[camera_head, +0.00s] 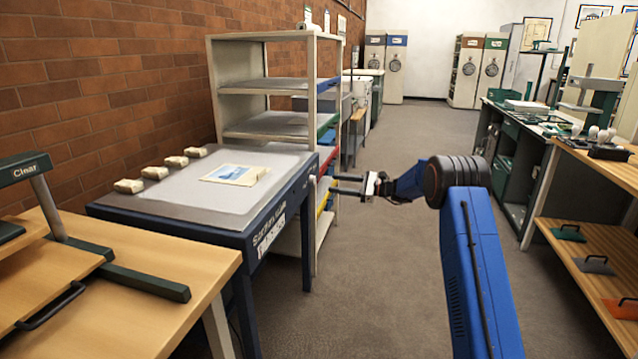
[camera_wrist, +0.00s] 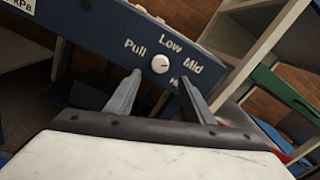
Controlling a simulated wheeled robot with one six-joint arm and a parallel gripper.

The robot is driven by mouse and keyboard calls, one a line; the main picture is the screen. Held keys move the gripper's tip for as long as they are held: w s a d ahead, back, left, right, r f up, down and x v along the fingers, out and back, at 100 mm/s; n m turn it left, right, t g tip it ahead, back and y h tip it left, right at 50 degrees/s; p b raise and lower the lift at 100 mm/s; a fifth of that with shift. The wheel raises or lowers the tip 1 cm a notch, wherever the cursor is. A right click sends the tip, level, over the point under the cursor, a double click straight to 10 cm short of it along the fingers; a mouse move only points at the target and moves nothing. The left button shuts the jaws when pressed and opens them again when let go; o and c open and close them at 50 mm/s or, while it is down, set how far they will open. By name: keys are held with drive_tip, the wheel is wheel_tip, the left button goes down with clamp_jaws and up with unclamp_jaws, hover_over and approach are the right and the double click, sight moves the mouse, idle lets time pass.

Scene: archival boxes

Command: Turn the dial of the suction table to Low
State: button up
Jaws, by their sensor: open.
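The suction table (camera_head: 165,207) has a dark blue frame and a pale grey top, and stands at the left in the head view. Its dial (camera_wrist: 160,64) is a small round white knob on the blue front panel in the wrist view. White labels around it read what looks like "Pull", then "Low" above, "Mid" at right, and one partly hidden at lower right. I cannot tell where its pointer is set. My gripper (camera_wrist: 158,88) is open, its fingers either side of and just below the dial in the picture, apparently apart from it. In the head view my gripper (camera_head: 348,185) is at the table's front right corner.
A picture sheet (camera_head: 236,174) and several small pale blocks (camera_head: 129,186) lie on the tabletop. A shelf rack (camera_head: 262,87) stands close behind the gripper. A wooden bench (camera_head: 150,265) is at the near left. The floor aisle at right is free.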

sight(315, 181)
drive_tip(key=x, duration=0.8)
drive_tip(key=shift+a, duration=0.1)
drive_tip(key=c, duration=1)
drive_tip(key=shift+c, duration=0.2)
drive_tip(key=shift+n, duration=0.3)
drive_tip(key=n, duration=0.5)
drive_tip(key=shift+w+n, duration=0.1)
drive_tip(key=shift+n, duration=0.2)
drive_tip(key=n, duration=0.5)
drive_tip(key=shift+n, duration=0.4)
